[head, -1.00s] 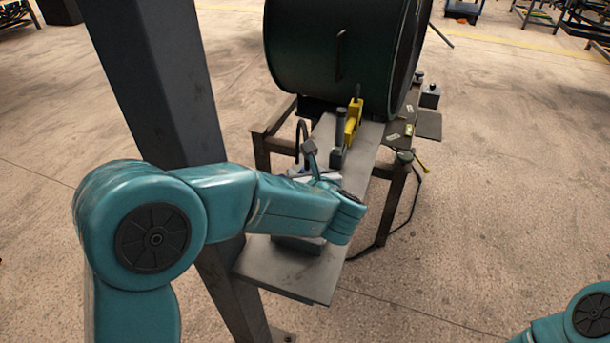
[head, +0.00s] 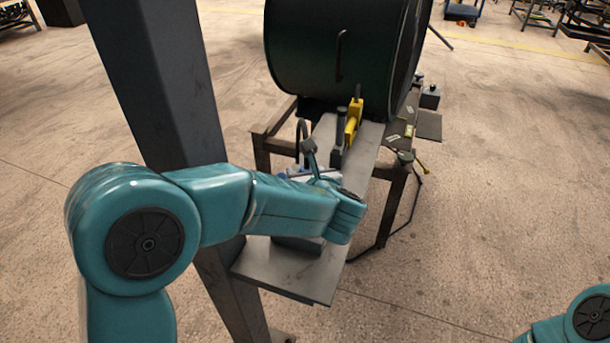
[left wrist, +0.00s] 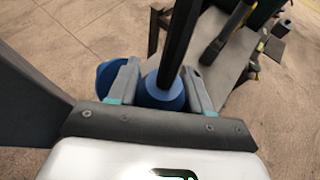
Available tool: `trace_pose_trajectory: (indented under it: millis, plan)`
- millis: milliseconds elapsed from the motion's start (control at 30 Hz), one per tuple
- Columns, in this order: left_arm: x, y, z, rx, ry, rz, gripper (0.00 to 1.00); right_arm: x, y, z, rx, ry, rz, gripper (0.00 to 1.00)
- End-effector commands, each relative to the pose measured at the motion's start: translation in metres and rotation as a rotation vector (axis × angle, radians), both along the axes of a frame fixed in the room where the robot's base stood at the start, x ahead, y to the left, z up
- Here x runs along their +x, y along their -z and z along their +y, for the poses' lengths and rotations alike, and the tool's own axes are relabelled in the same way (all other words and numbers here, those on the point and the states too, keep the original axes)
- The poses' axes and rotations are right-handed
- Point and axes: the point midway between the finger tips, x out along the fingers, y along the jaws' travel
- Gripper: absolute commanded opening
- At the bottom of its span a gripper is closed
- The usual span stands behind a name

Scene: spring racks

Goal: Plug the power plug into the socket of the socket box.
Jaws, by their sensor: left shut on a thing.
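My left gripper (left wrist: 160,90) is shut on the blue power plug (left wrist: 163,92), seen in the left wrist view. A thick black cable (left wrist: 180,40) rises from the plug between the fingers. Another rounded blue part (left wrist: 108,74) shows beside the left finger; I cannot tell if it belongs to the plug or to a socket. In the head view my left arm hides most of the gripper and plug above the bench. A grey box (head: 298,244) shows partly under my forearm on the bench, perhaps the socket box; its socket is not visible. My right gripper is out of view.
The narrow metal bench (head: 285,275) has a bare near end. A dark post (head: 165,80) stands to its left. A large dark drum (head: 335,50) and a yellow-handled clamp (head: 353,122) are behind. A black cable (head: 410,205) hangs at the right.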

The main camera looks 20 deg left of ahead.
Motion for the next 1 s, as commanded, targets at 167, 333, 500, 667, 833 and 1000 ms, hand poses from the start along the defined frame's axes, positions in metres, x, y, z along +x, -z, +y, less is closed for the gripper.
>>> trace_pose_trajectory:
  millis: [167, 333, 500, 667, 833, 1000]
  plan:
    - [0.0002, -0.0010, 0.0000, 0.000, 0.000, -0.001, 0.00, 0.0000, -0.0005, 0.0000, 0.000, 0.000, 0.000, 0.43]
    - [0.0001, -0.0010, 0.0000, 0.000, 0.000, -0.001, 0.00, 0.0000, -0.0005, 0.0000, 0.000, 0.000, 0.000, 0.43]
    - [0.0003, -0.0002, -0.0001, 0.000, 0.000, -0.002, 0.00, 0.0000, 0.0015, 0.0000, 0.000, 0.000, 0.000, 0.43]
    - [0.0007, 0.0001, -0.0001, -0.001, -0.002, -0.004, 0.00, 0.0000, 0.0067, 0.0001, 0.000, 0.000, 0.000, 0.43]
    - [0.0008, -0.0010, -0.0002, 0.000, -0.004, -0.004, 0.00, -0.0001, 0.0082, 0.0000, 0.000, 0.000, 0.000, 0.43]
    - [0.0008, -0.0013, -0.0001, -0.001, -0.004, -0.003, 0.00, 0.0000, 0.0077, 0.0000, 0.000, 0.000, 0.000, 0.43]
